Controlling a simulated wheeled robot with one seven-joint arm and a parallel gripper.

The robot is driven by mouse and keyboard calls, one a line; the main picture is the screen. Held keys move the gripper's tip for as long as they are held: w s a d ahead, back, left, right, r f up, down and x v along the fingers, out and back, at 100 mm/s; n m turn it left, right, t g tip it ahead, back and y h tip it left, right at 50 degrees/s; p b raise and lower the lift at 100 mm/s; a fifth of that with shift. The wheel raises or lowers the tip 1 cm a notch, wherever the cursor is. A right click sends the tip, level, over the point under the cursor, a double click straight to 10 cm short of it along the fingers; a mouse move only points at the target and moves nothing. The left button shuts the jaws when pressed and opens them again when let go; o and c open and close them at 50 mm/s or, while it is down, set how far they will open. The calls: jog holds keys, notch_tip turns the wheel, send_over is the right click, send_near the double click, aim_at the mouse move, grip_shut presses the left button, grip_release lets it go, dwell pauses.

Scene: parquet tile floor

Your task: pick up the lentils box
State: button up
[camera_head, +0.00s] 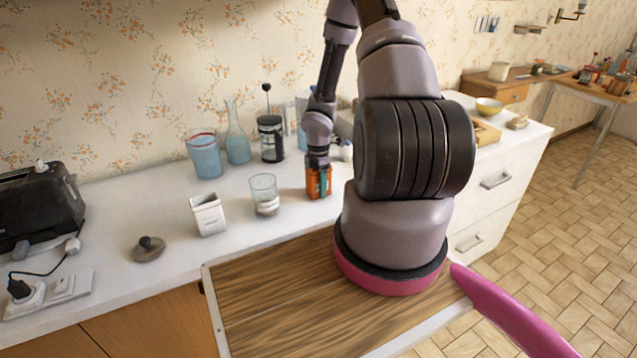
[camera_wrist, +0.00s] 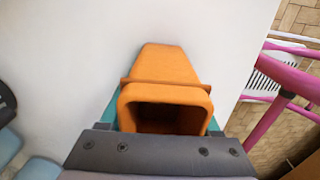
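My gripper (camera_head: 320,184) has teal fingers on both sides of the box, with no gap seen between fingers and box. The gripper appears shut on it. The box is upright, at or very near the counter top; the exact contact is hidden.
A glass (camera_head: 265,195) and a white open box (camera_head: 208,214) stand left of the orange box. A French press (camera_head: 271,139), a blue glass jar (camera_head: 205,155) and a carafe (camera_head: 238,142) stand behind. A toaster (camera_head: 38,205) and a loose lid (camera_head: 148,249) are farther left.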

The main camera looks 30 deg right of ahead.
grip_shut()
notch_tip(320, 180, up, 10)
dwell(0.4)
